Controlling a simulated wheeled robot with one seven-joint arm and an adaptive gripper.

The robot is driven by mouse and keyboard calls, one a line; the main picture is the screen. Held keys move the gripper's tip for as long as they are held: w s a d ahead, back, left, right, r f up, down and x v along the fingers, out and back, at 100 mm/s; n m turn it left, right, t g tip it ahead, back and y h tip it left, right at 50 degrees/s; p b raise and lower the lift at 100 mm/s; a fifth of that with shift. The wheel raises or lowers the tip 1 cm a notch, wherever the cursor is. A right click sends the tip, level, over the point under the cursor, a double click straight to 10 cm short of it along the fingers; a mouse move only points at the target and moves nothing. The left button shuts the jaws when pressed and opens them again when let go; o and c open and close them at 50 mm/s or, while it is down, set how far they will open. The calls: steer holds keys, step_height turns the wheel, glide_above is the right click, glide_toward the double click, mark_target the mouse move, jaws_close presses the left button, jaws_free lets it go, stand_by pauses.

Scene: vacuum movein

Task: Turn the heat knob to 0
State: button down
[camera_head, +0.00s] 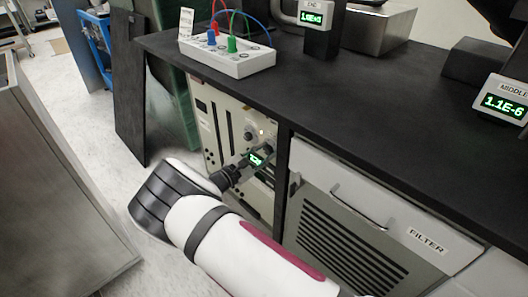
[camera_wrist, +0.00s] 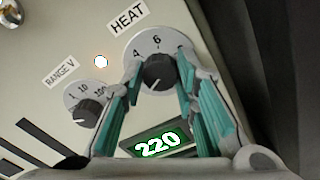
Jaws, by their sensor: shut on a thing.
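The heat knob (camera_wrist: 157,76) is a dark round knob on a pale dial marked HEAT in the wrist view. The numbers 4 and 6 show along the dial's upper edge; the rest is hidden or unreadable, and I cannot tell where the pointer stands. My gripper (camera_wrist: 161,70) has its teal-padded fingers on either side of the knob, shut on it. In the head view my gripper (camera_head: 255,158) reaches the pale control panel (camera_head: 212,125) under the black bench; the knob is mostly hidden there. A green display (camera_wrist: 159,143) below the knob reads 220.
A RANGE V knob (camera_wrist: 86,104) and a lit white lamp (camera_wrist: 101,62) sit left of the heat dial. The black bench top (camera_head: 330,85) overhangs the panel. A FILTER cabinet (camera_head: 380,215) stands right of it.

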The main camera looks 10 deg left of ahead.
steer(key=shift+n, duration=2.2)
steer(key=c, duration=1.2)
jaws_free()
steer(key=shift+c, duration=0.2)
steer(key=v, duration=1.2)
steer(key=shift+p, duration=0.35)
